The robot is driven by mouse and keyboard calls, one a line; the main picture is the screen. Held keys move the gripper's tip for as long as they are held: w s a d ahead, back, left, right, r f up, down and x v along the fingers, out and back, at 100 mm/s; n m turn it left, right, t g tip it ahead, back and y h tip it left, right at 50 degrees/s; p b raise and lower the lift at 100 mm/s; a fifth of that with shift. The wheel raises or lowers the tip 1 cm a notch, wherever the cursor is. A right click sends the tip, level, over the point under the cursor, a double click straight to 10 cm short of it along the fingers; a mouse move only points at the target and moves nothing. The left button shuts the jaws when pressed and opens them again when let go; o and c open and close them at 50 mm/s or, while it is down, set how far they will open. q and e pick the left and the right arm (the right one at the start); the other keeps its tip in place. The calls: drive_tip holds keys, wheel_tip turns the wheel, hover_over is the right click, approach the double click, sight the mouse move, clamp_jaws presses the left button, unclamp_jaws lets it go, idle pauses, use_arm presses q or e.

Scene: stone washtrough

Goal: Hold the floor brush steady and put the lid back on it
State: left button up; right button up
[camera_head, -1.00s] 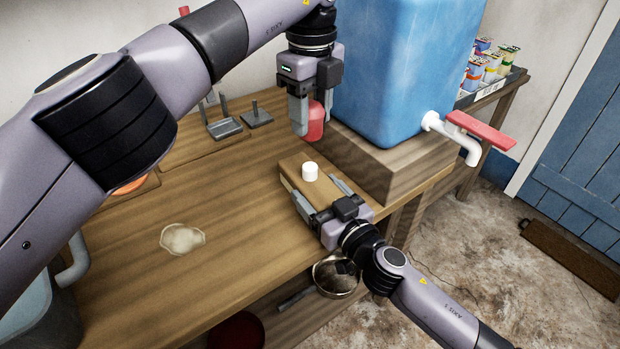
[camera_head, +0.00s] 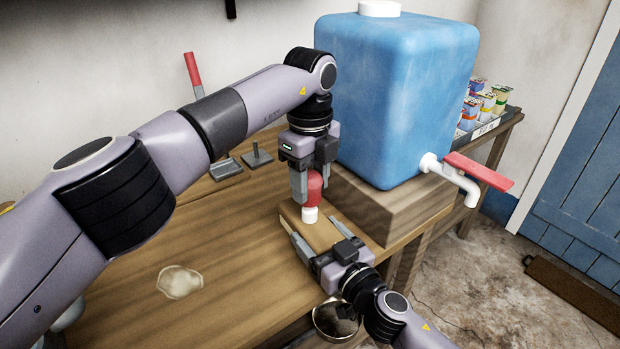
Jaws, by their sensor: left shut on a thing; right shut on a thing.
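The floor brush (camera_head: 321,234) shows as a wooden block with a short white neck (camera_head: 310,215) on top, on the wooden table. Its underside is hidden. My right gripper (camera_head: 322,240) is shut on the block, one finger along each side. The red lid (camera_head: 315,187) is in my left gripper (camera_head: 307,188), which is shut on it and partly covers it. The lid is upright, directly above the white neck in the picture. Their edges meet in view, but I cannot tell whether the lid is seated or just above.
A blue water tank (camera_head: 395,100) with a red-handled tap (camera_head: 478,172) stands on a wooden plinth (camera_head: 400,205) close behind the brush. Grey metal stands (camera_head: 257,156) are at the back. A pale puddle (camera_head: 180,282) marks the otherwise clear table (camera_head: 225,250) at left.

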use_arm(q)
drive_tip(key=shift+f, duration=0.75)
drive_tip(key=shift+f, duration=0.55)
